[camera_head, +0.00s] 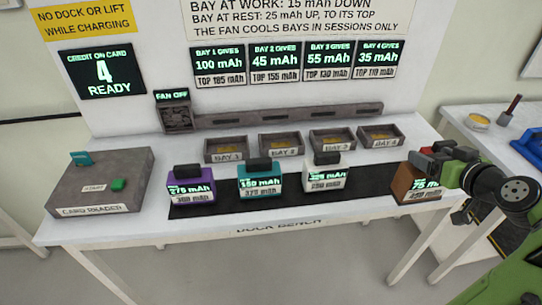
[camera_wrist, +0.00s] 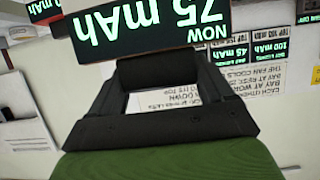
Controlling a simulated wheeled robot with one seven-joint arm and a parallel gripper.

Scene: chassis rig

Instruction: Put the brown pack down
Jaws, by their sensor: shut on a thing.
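The brown pack (camera_head: 402,184) is at the right end of the dock bench, at the right end of the black mat (camera_head: 358,186). Its display reads 75 mAh over what looks like 450 mAh. My gripper (camera_head: 428,158) is shut on the pack's dark handle, coming in from the right. In the wrist view the pack's display (camera_wrist: 150,28) shows upside down, reading NOW 75 mAh, with the dark handle (camera_wrist: 160,70) between my fingers. The pack looks roughly upright. I cannot tell whether its underside touches the mat or hangs just above it.
A purple pack (camera_head: 190,192), teal pack (camera_head: 260,187) and white pack (camera_head: 325,180) stand on the mat. Several bays, including Bay 1 (camera_head: 227,157) and Bay 4 (camera_head: 380,143), line the back. The card reader (camera_head: 98,190) is at left. The fan sign (camera_head: 172,96) reads FAN OFF.

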